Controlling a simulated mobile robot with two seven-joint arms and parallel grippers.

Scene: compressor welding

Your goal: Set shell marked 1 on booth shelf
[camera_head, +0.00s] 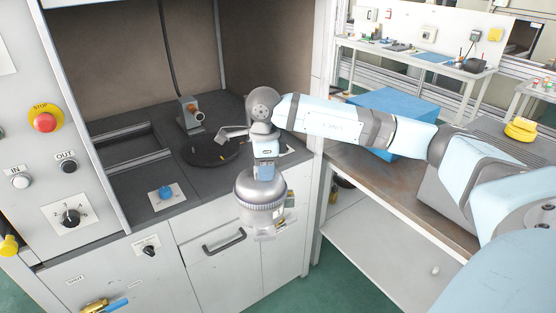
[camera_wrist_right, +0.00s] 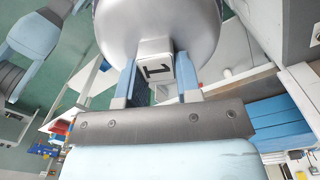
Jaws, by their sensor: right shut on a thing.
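The shell marked 1 is a rounded silver metal body (camera_head: 260,202); it also fills the top of the right wrist view (camera_wrist_right: 158,30), where its block with the black "1" shows between the fingers. My right gripper (camera_head: 266,172) is shut on that block, and it shows in the right wrist view too (camera_wrist_right: 157,75). The shell hangs in front of the booth's front edge, above the drawer fronts. The booth shelf (camera_head: 135,207) is a dark grey surface inside the booth, left of and behind the shell. My left gripper is not in view.
A black round turntable (camera_head: 210,150) and a grey device (camera_head: 190,115) stand on the shelf. A blue knob (camera_head: 166,192) sits near its front edge. A control panel with a red stop button (camera_head: 44,122) is at left. A blue box (camera_head: 392,112) stands on the bench at right.

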